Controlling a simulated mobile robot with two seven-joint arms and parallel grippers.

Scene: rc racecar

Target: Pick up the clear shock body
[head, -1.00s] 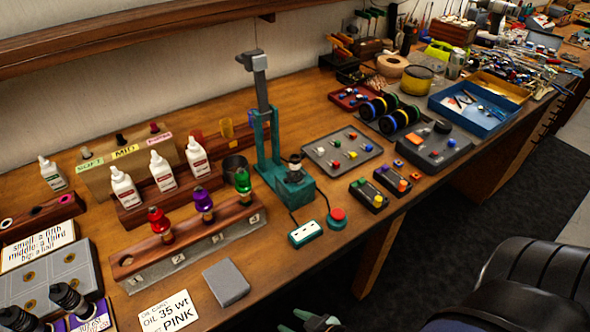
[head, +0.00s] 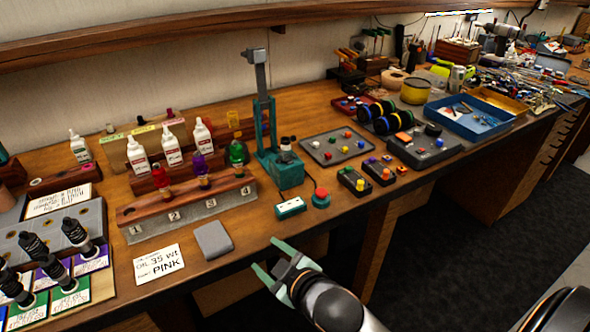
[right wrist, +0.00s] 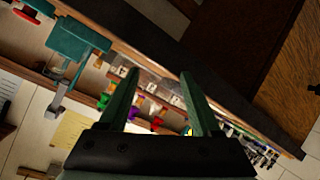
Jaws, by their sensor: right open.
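A small pale, clear-looking body with a dark cap (head: 286,146) stands upright on the base of the teal press (head: 287,176); it may be the clear shock body, but it is too small to be sure. Red (head: 160,178), purple (head: 201,165) and green (head: 237,153) shock bodies stand in the wooden rack (head: 140,213) to its left. My right gripper (head: 268,256) is open and empty in front of the bench's front edge, below the press. In the right wrist view its two fingers (right wrist: 160,74) are spread with nothing between them. My left gripper is not in view.
A grey block (head: 213,240) and a label card (head: 159,264) lie near the front edge. A white-topped box (head: 291,208) and red button (head: 321,197) sit before the press. White bottles (head: 171,148) stand behind the rack. Black shocks (head: 75,233) stand at left.

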